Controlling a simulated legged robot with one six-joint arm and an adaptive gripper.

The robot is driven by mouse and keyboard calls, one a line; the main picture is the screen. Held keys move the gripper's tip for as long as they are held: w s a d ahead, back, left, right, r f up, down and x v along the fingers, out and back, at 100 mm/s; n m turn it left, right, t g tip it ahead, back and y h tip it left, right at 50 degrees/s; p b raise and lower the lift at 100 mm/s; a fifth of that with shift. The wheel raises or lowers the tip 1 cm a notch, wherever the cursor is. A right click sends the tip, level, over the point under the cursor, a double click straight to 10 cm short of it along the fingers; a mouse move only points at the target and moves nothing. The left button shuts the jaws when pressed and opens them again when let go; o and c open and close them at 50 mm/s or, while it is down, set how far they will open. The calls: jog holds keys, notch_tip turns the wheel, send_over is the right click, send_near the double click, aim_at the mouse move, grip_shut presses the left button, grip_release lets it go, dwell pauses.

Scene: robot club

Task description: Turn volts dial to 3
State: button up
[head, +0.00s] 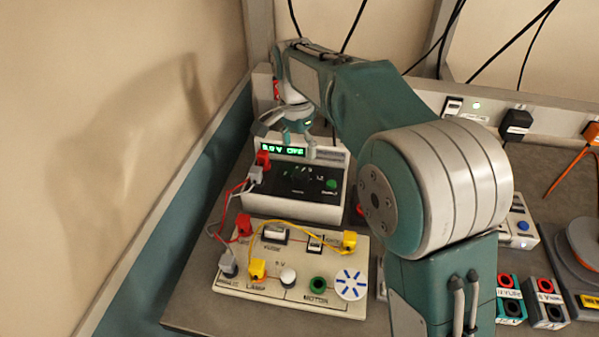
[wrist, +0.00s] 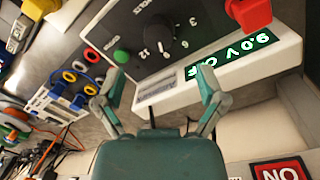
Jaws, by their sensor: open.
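The volts dial (wrist: 160,28) is a dark round knob on the black panel of a pale power supply (wrist: 285,52). Numbers 3, 6, 9 and 12 are printed around it. The green display (wrist: 235,52) reads 9.0 V OFF. In the head view the power supply (head: 310,211) stands behind the circuit board, its dial dim on the dark panel. My gripper (wrist: 160,80) is open and empty, its fingers spread over the supply's display edge, apart from the dial. In the head view my gripper (head: 290,133) hangs above the back of the supply.
A green button (wrist: 122,57) is on the panel's other side. The circuit board (head: 230,284) with yellow leads lies in front. A wall stands close on the left.

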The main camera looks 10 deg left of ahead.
aim_at(300, 172)
notch_tip(300, 172, down, 8)
jog(key=shift+s+d+r, duration=0.1)
jog(key=shift+d+r, duration=0.05)
jog(key=c, duration=1.2)
